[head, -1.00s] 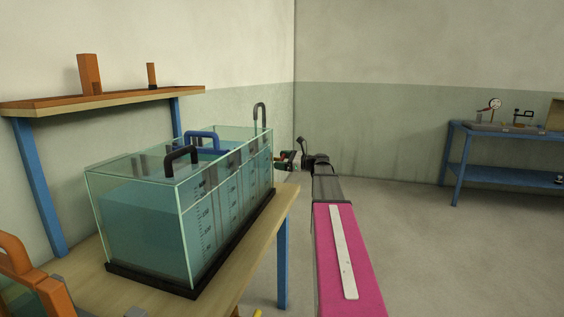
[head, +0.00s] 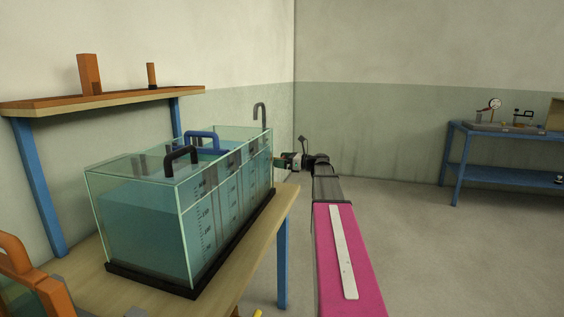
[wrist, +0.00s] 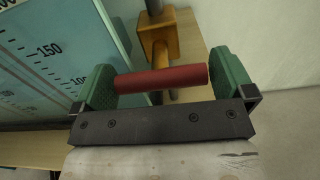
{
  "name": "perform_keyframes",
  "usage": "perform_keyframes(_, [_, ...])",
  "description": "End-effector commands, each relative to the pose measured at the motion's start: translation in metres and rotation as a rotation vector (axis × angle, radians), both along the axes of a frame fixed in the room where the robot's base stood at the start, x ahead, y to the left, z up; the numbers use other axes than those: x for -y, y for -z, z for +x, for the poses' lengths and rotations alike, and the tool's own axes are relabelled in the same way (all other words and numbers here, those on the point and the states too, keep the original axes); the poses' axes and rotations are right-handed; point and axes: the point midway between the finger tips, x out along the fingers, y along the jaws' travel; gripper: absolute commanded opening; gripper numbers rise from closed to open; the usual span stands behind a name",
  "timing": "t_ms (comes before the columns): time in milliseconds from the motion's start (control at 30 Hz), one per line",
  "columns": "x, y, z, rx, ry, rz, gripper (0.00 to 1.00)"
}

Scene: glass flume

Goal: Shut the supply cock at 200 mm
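The supply cock shows in the wrist view as a brass-coloured body (wrist: 158,40) with a red bar handle (wrist: 162,79) lying nearly level across the picture. My gripper (wrist: 165,80) has its green fingers wide apart, one near each end of the red handle; I cannot tell whether they touch it. In the head view my gripper (head: 283,161) is at the far right end of the glass flume (head: 145,235), and the cock is too small to make out. The flume holds bluish water. Its scale (wrist: 45,50) shows marks 150 and 100 in the wrist view.
A grey hooked pipe (head: 260,113) rises at the flume's far end. Blue (head: 205,135) and black (head: 182,151) hoops cross its top. The flume stands on a wooden bench (head: 245,275). A blue table (head: 500,135) with instruments is at right. Floor between is clear.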

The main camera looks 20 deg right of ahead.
Motion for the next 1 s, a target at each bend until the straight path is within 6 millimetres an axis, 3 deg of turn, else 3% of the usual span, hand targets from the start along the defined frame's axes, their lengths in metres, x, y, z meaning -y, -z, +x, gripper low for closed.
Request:
perform_keyframes(167, [0.012,0.000,-0.008,0.001,0.002,-0.001,1.00])
perform_keyframes(600, [0.076,0.000,-0.051,-0.001,0.002,0.001,1.00])
perform_keyframes(1000, [0.090,0.000,-0.060,-0.001,0.000,0.001,1.00])
